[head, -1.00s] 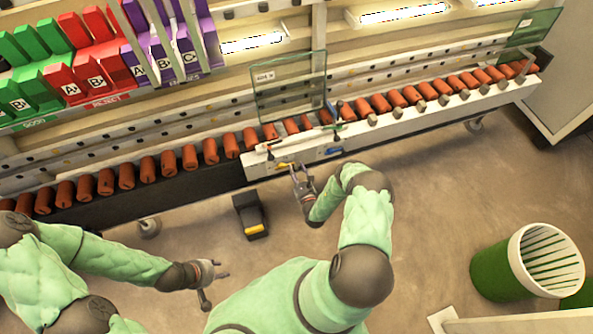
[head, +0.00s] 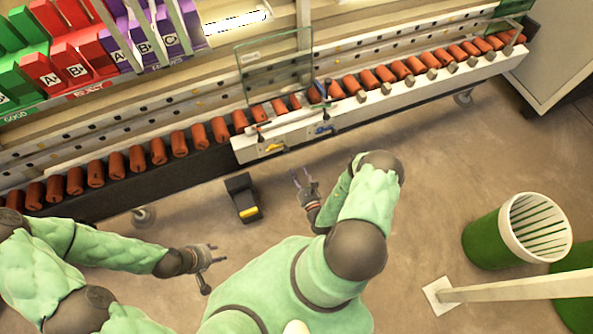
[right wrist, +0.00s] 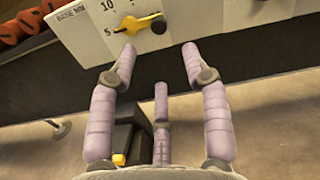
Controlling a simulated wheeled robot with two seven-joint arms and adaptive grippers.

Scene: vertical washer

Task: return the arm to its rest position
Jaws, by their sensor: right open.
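My right gripper (head: 301,178) is open and empty in the head view, over the floor just in front of the conveyor. Its spread fingers (right wrist: 160,62) also show in the right wrist view, with nothing between them. Beyond the fingertips is a white panel with a scale and a yellow lever (right wrist: 142,24); the fingers look apart from it. My left gripper (head: 212,255) is at the lower left of the head view, over bare floor, with its fingers apart and nothing visible between them.
A conveyor (head: 290,145) with several red-brown cylinders runs across the scene. A black pedal with a yellow part (head: 243,198) stands on the floor left of my right gripper. A green and white bin (head: 500,235) stands at the right. Red, green and purple bins (head: 75,60) fill the upper left.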

